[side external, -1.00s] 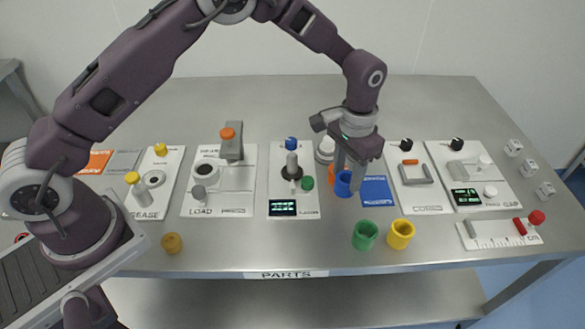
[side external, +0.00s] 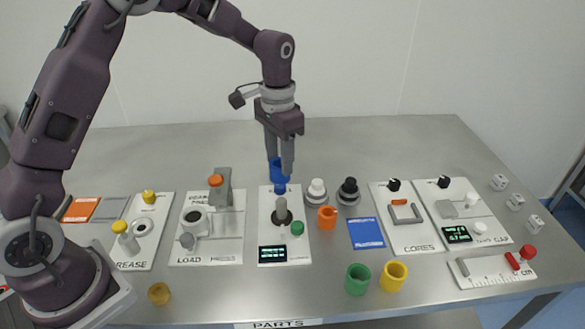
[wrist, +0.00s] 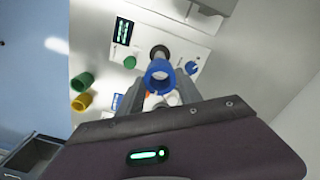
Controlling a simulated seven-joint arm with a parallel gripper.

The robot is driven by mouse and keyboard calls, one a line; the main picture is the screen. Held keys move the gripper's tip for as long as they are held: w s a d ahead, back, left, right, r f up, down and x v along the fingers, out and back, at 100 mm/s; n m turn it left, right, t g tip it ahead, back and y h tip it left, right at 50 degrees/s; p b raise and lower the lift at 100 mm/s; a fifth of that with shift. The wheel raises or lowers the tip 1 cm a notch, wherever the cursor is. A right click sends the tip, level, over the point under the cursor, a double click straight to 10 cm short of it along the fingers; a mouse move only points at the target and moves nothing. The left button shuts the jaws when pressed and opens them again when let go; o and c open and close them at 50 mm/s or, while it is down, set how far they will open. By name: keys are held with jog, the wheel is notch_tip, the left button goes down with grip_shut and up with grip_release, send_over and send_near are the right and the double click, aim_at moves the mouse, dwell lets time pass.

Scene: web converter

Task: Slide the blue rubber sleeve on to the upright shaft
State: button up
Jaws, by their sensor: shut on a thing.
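The blue rubber sleeve (side external: 277,172) is a short open tube held between the fingers of my gripper (side external: 280,165). In the wrist view the sleeve (wrist: 160,79) shows its open end between both fingertips. The upright shaft (side external: 281,208) is a grey post on a dark round base, standing on a white panel (side external: 266,225). The sleeve is raised above the panel, apart from the shaft. In the wrist view the shaft (wrist: 160,52) appears just beyond the sleeve's rim, not inside the opening.
The panel also has a blue knob (side external: 280,188), a green knob (side external: 297,228) and a display (side external: 271,253). White (side external: 316,188) and black (side external: 348,189) fittings and an orange sleeve (side external: 327,217) stand to its right. Green (side external: 358,279) and yellow (side external: 393,276) sleeves are nearer the front.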

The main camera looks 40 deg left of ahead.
send_over(281, 200)
jog(key=shift+f, duration=2.8)
jog(key=shift+f, duration=1.4)
jog(key=shift+f, duration=2.2)
jog(key=o, duration=1.3)
